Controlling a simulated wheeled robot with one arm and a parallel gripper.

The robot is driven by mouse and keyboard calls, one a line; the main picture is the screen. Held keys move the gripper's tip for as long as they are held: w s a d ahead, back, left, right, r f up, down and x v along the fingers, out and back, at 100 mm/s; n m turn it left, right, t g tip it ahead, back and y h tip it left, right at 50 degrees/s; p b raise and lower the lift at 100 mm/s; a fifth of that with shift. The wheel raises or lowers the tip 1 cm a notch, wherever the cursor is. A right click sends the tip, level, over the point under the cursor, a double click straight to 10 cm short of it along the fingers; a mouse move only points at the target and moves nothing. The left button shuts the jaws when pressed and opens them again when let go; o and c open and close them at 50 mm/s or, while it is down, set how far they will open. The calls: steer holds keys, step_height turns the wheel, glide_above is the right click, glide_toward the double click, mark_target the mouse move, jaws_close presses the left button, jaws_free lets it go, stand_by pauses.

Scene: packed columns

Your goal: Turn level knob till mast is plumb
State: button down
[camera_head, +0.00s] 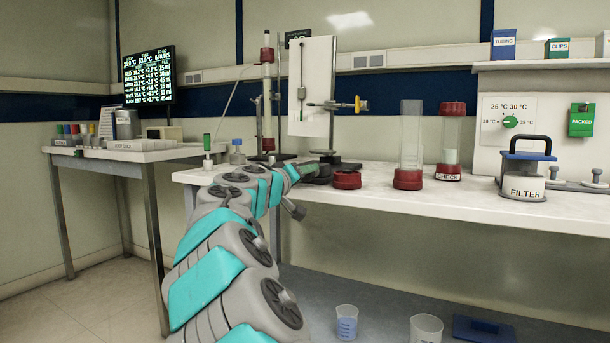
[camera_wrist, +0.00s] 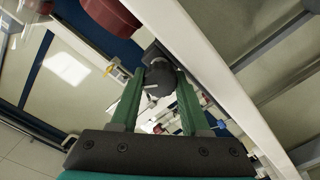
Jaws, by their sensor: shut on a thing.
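My gripper (camera_wrist: 158,90) has its two green fingers on either side of a dark round knob (camera_wrist: 160,77) in the wrist view, and is shut on it. A short pale mark shows on the knob. In the head view my gripper (camera_head: 303,170) is at the bench's front edge, by the dark base of a stand; the knob is too small to make out there. A tall white board (camera_head: 318,75) rises behind it, with a thin dark plumb line and bob (camera_head: 301,90) in front. I cannot tell exactly whether the board is upright.
A glass column with red ends (camera_head: 267,90) stands left of the board. A red cap (camera_head: 346,180), an open clear column (camera_head: 410,140), a capped column (camera_head: 451,140) and a filter can (camera_head: 524,175) stand to the right on the white bench (camera_head: 450,200). Beakers stand below.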

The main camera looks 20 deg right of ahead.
steer(key=shift+c, duration=1.9)
jaws_free()
steer(key=m+b, duration=0.1)
steer(key=m, duration=0.1)
steer(key=shift+f+m, duration=0.15)
steer(key=shift+m, duration=0.15)
steer(key=m+b, duration=0.1)
steer(key=m, duration=0.2)
steer(key=v, duration=0.7)
steer(key=s+d+f+g, duration=0.1)
steer(key=s, duration=0.1)
steer(key=s+d+f, duration=0.1)
steer(key=s+d, duration=0.1)
steer(key=s+d+f+m+g, duration=0.1)
steer(key=s, duration=0.1)
steer(key=shift+d+f+g+y, duration=0.1)
steer(key=shift+d+g+y, duration=0.2)
steer(key=shift+d, duration=0.1)
steer(key=s+d+f+g+y+p, duration=0.1)
steer(key=s+f+g+y, duration=0.1)
steer(key=s+f, duration=0.6)
steer(key=s+d+f+n+g+y+p, duration=0.1)
steer(key=s+f+g+y, duration=0.2)
steer(key=s+f, duration=0.6)
steer(key=shift+d+f+y, duration=0.3)
steer(key=shift+f+y, duration=0.05)
steer(key=shift+y, duration=0.15)
